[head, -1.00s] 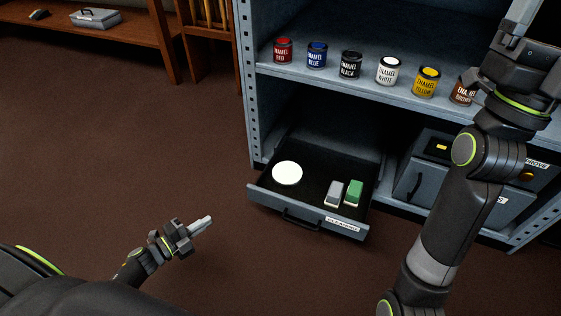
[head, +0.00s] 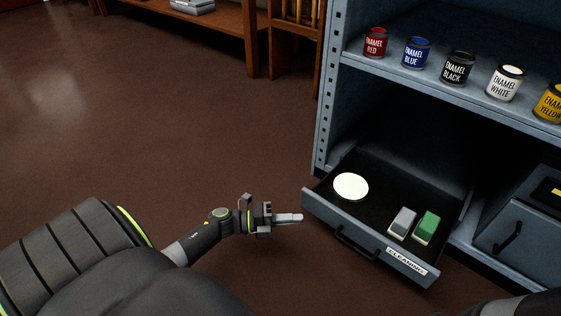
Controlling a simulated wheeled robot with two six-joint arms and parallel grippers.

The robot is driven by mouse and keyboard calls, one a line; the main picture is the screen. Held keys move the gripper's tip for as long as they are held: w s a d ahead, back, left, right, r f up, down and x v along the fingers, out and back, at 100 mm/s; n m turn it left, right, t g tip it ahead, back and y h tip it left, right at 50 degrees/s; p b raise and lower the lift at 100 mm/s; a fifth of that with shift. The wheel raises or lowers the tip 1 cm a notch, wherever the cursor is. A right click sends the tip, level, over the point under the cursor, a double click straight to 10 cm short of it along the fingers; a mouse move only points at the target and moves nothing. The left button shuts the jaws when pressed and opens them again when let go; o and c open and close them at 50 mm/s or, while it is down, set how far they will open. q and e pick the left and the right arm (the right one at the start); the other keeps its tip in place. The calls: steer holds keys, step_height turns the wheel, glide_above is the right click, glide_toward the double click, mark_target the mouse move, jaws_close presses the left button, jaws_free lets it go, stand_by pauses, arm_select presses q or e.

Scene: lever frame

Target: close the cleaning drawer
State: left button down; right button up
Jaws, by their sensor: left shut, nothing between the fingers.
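The cleaning drawer (head: 372,239) is pulled out of the lower part of the grey shelf unit. Its front carries a dark bar handle and a white label reading CLEANING. Inside lie a round white disc (head: 351,187), a grey-and-white block (head: 402,223) and a green-and-white block (head: 427,228). My left gripper (head: 298,217) is shut and empty. Its fingertips point right, just left of the drawer front's left end; I cannot tell whether they touch it. My right gripper is out of view; only a bit of my right arm shows at the bottom right.
Several enamel cans stand on the shelf above, including a red one (head: 376,43) and a white one (head: 506,83). Another drawer (head: 522,226) with a handle sits to the right. A wooden bench (head: 222,30) stands at the back. The floor on the left is clear.

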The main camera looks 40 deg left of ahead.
mark_target(330, 208)
arm_select(q)
steer(key=shift+w+d+b, duration=0.5)
steer(key=shift+w+b, duration=0.1)
steer(key=shift+w, duration=0.5)
steer(key=shift+w+d+b, duration=0.45)
steer(key=shift+w+b, duration=0.2)
steer(key=shift+w, duration=0.45)
steer(key=shift+w+d+b, duration=0.5)
steer(key=shift+w+b, duration=0.1)
steer(key=shift+w, duration=0.5)
